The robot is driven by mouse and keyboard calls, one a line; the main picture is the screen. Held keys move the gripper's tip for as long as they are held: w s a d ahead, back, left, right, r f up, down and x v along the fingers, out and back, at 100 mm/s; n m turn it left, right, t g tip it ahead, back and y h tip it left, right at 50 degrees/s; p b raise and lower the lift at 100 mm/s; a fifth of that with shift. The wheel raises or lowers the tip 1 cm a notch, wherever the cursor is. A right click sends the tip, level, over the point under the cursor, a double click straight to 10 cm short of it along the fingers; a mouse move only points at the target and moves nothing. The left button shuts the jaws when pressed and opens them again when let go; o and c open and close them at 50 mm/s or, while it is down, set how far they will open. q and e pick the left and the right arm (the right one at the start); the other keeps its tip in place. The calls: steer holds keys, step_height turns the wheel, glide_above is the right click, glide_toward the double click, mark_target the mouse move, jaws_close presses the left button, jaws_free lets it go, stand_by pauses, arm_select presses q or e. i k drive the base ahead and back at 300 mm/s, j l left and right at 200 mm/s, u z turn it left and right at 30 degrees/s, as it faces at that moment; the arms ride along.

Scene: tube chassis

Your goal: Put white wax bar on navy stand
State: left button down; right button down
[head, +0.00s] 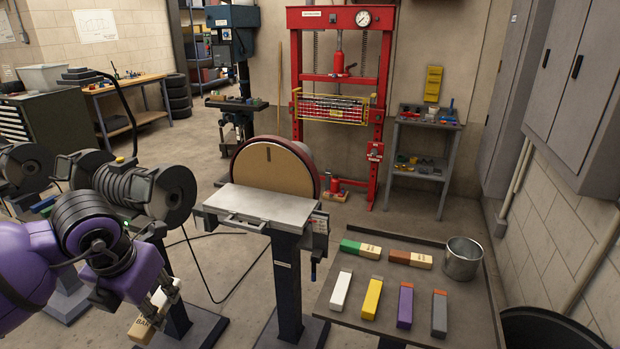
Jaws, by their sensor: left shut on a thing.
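My left gripper (138,298) is shut on a pale bar, the white wax bar (160,301), at the lower left. A navy stand (288,283) carries a disc sander with a bare grey metal table (262,203), to the right of my gripper. The bar is apart from that table, lower and to its left in the picture. My right gripper is out of view.
A dark bench (455,328) at the lower right holds a green bar (350,246), a brown bar (398,257), a row of white, yellow, purple and grey bars, and a metal can (462,259). A grinder with round wheels (172,195) stands close behind my left arm.

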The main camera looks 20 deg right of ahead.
mark_target(470, 323)
steer(key=k+l+z, duration=0.15)
steer(key=l+z, duration=0.15)
steer(key=z, duration=0.2)
steer(key=k+l+z, duration=0.1)
steer(key=l+z, duration=1.25)
steer(key=l, duration=0.2)
